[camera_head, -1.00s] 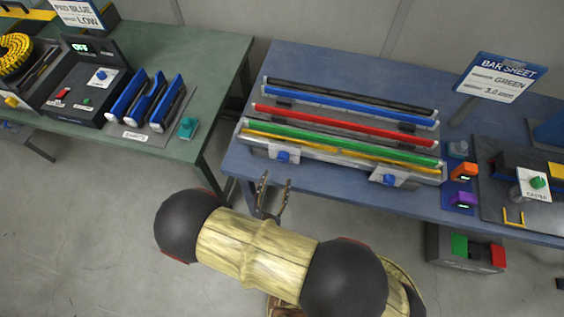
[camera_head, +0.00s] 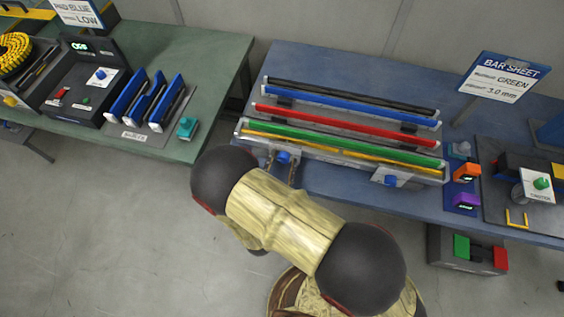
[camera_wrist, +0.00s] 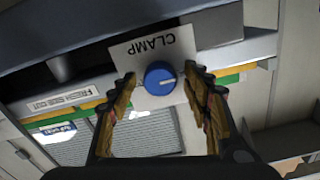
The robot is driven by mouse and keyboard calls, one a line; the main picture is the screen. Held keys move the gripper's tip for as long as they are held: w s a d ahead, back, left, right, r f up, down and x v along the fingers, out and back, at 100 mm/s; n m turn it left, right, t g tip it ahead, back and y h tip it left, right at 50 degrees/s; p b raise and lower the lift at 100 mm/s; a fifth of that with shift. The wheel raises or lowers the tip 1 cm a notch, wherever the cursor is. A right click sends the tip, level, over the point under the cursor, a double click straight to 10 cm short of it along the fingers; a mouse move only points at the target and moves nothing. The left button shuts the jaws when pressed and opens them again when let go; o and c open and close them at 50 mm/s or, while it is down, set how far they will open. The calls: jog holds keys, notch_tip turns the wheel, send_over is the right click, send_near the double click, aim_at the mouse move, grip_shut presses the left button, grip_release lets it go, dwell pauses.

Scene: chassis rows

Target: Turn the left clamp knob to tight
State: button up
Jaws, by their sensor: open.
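The left clamp knob (camera_head: 283,158) is a round blue knob on a white plate at the left front of the bar fixture. In the wrist view the knob (camera_wrist: 159,78) has a white pointer mark, and its plate (camera_wrist: 186,42) reads CLAMP, upside down. My gripper (camera_head: 283,166) is open in front of the knob; in the wrist view its fingers (camera_wrist: 160,84) stand on either side of it. I cannot tell whether they touch it. The right clamp knob (camera_head: 390,180) is blue on a similar plate, away from my gripper.
Coloured bars, including a red bar (camera_head: 340,124), lie across the fixture on the blue table (camera_head: 340,65). A BAR SHEET sign (camera_head: 503,78) stands at the right. A green table (camera_head: 210,60) is to the left, with a floor gap between.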

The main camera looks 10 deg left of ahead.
jog(key=shift+c, duration=0.4)
jog(key=c, duration=1.1)
